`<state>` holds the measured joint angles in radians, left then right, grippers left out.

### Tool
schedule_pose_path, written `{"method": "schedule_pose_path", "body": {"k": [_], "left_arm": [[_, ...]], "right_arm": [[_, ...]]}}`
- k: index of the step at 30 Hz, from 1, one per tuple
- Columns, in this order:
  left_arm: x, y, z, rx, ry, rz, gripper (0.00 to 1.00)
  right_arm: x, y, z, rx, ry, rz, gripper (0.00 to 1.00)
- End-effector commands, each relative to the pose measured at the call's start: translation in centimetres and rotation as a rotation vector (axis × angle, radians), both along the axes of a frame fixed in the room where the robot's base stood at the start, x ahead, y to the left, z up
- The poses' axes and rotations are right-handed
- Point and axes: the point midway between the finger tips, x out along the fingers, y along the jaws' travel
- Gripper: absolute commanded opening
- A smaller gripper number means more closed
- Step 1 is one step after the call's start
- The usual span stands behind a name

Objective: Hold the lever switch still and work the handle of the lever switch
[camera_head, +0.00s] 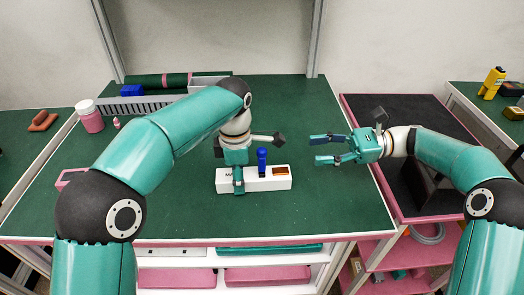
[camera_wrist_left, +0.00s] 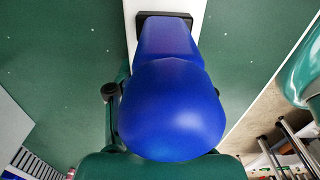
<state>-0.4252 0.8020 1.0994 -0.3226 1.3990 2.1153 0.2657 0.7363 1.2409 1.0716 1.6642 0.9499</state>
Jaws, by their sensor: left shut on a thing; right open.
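The lever switch (camera_head: 270,184) is a long white box on the green table, with a dark mark at its left part and an orange-brown patch at its right. Its blue handle (camera_head: 262,158) stands up from the middle. My left gripper (camera_head: 238,184) is shut on the left part of the white box, a teal finger over its front face. In the left wrist view the blue handle (camera_wrist_left: 172,105) fills the middle, above its black slot in the white body (camera_wrist_left: 207,6), and hides much of the gripper. My right gripper (camera_head: 316,149) is open and empty, right of the switch.
A grey slotted bin (camera_head: 150,104), a blue block (camera_head: 131,90) and a dark green roll (camera_head: 150,80) lie at the back left. A pink jar (camera_head: 91,117) stands at the left. A pink-edged dark cart (camera_head: 390,185) is at the right. The table front is clear.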

Motion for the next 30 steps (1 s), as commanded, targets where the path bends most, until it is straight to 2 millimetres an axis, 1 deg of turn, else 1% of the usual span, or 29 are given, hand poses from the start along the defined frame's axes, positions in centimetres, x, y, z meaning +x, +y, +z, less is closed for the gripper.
{"method": "schedule_pose_path", "body": {"k": [1,3,6,11,21,24,27,30], "left_arm": [[0.0,0.0,0.1,-0.001,-0.001,0.000,0.05],[0.0,0.0,0.1,-0.001,-0.001,0.000,0.05],[0.0,0.0,0.1,-0.001,-0.001,0.000,0.05],[0.0,0.0,0.1,-0.001,-0.001,0.000,0.05],[0.0,0.0,0.1,-0.001,-0.001,0.000,0.05],[0.0,0.0,0.1,-0.001,-0.001,0.000,0.05],[0.0,0.0,0.1,-0.001,-0.001,0.000,0.05],[0.0,0.0,0.1,-0.001,-0.001,0.000,0.05]], "right_arm": [[0.1,0.7,-0.1,0.023,0.053,0.000,0.48],[0.3,1.4,-0.2,0.044,0.106,-0.001,0.48],[0.4,2.2,-0.2,0.058,0.141,0.000,0.48],[0.3,4.0,-0.1,0.060,0.147,0.001,0.48],[0.0,10.3,-0.2,0.058,0.143,0.001,0.48],[0.0,11.8,-0.2,0.058,0.142,0.000,0.48],[0.0,12.8,-0.2,0.057,0.142,0.000,0.48],[0.0,13.4,-0.2,0.059,0.143,-0.002,0.48]]}}
